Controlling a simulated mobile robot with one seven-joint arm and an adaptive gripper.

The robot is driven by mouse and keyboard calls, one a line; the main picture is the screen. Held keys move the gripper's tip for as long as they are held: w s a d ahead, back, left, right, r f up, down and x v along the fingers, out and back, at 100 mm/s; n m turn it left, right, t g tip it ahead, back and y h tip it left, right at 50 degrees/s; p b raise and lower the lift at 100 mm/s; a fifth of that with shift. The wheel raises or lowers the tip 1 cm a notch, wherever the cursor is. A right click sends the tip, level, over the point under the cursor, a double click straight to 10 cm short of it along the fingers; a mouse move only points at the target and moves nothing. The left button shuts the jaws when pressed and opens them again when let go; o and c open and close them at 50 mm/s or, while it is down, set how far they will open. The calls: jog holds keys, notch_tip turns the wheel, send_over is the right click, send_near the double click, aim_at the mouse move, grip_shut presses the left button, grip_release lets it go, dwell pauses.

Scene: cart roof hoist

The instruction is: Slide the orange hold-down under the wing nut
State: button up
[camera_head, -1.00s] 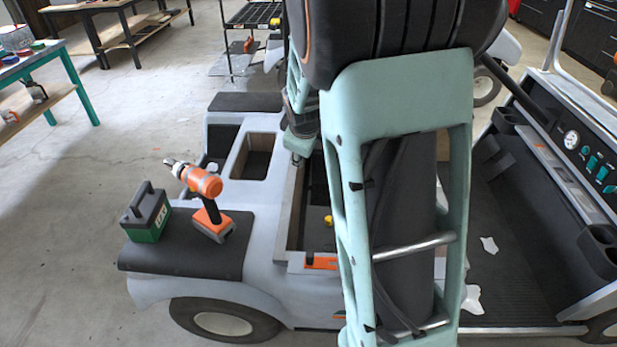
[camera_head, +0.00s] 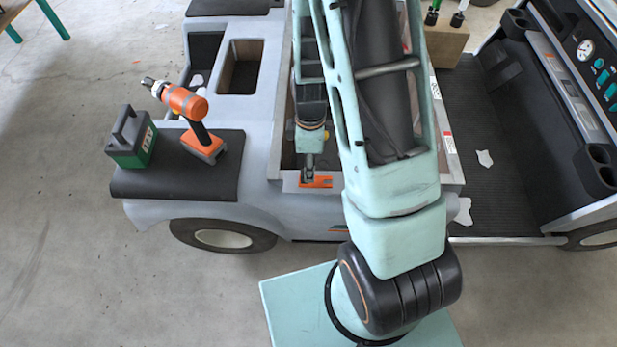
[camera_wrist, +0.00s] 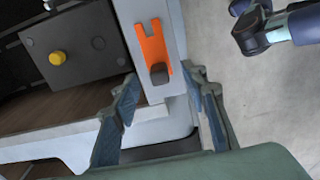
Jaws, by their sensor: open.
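The orange hold-down (camera_head: 322,182) lies flat on the light rim of the cart's open bay, and it also shows in the wrist view (camera_wrist: 152,42). It has a notch at its far end and a dark raised block (camera_wrist: 159,73) at its near end. My gripper (camera_wrist: 163,80) is open, with one finger on each side of that block and a gap on both sides. In the head view my gripper (camera_head: 308,165) is over the hold-down and partly covers it. I cannot make out a wing nut for certain; a yellow knob (camera_wrist: 57,57) sits on a dark plate left of the hold-down.
An orange drill (camera_head: 190,115) and a green-and-grey box (camera_head: 132,138) stand on the cart's black seat pad (camera_head: 170,182) to the left. The bay's walls are close to my gripper. A dark blue-grey jointed part (camera_wrist: 262,30) shows at the wrist view's upper right.

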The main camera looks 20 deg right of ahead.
aim_at(316, 178)
jog(key=shift+w+a+f, duration=0.1)
jog(key=shift+w+f, duration=0.05)
jog(key=shift+f, duration=1.2)
jog(key=shift+w+a+f, duration=0.1)
jog(key=shift+w+f, duration=0.05)
jog(key=shift+f, duration=1.2)
jog(key=shift+c, duration=0.5)
grip_shut()
jog(key=shift+r, duration=0.1)
